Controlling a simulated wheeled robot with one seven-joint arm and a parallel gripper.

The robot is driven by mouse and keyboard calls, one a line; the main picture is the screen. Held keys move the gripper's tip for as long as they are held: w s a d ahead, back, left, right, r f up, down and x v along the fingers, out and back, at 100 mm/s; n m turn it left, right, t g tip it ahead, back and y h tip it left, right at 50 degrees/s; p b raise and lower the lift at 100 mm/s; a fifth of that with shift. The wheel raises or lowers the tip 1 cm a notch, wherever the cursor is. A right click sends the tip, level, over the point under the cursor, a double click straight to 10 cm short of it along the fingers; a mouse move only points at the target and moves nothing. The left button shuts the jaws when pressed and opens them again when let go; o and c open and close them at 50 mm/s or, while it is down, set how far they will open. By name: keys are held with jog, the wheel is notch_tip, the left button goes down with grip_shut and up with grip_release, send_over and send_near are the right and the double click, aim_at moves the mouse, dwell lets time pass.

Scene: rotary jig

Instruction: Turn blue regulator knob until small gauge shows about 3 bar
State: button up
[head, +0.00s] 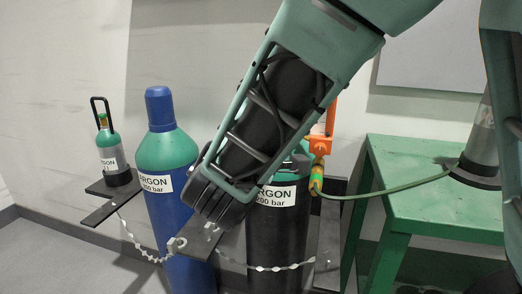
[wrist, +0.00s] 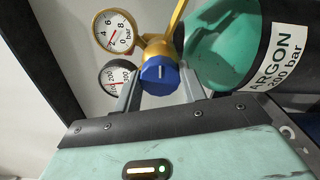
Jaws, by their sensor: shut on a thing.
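The blue regulator knob (wrist: 160,76) sits on a brass-yellow regulator body (wrist: 160,48) in the wrist view. It has a pale line mark on its face. My gripper (wrist: 160,84) has one finger on each side of the knob and is shut on it. A gauge with a yellow rim (wrist: 115,31), marked in bar up to about 8, stands upper left of the knob. Its red needle points to the lower left, near the 2; the exact reading is too small to tell. In the head view my arm hides the knob and gauges.
A dark-rimmed gauge (wrist: 117,77) with larger numbers is close to my left finger. The black argon cylinder (head: 277,238) stands by a blue cylinder (head: 168,205) with a chain (head: 270,267). A green hose (head: 385,191) runs to the green table (head: 430,214) on the right.

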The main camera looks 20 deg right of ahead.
jog(key=shift+f+m+b, duration=0.15)
jog(key=shift+m+b, duration=0.85)
jog(key=shift+b, duration=0.25)
jog(key=o, duration=1)
jog(key=p+v, duration=0.1)
jog(key=v, duration=1.6)
jog(key=shift+s+a, duration=0.15)
jog(key=shift+s, duration=0.05)
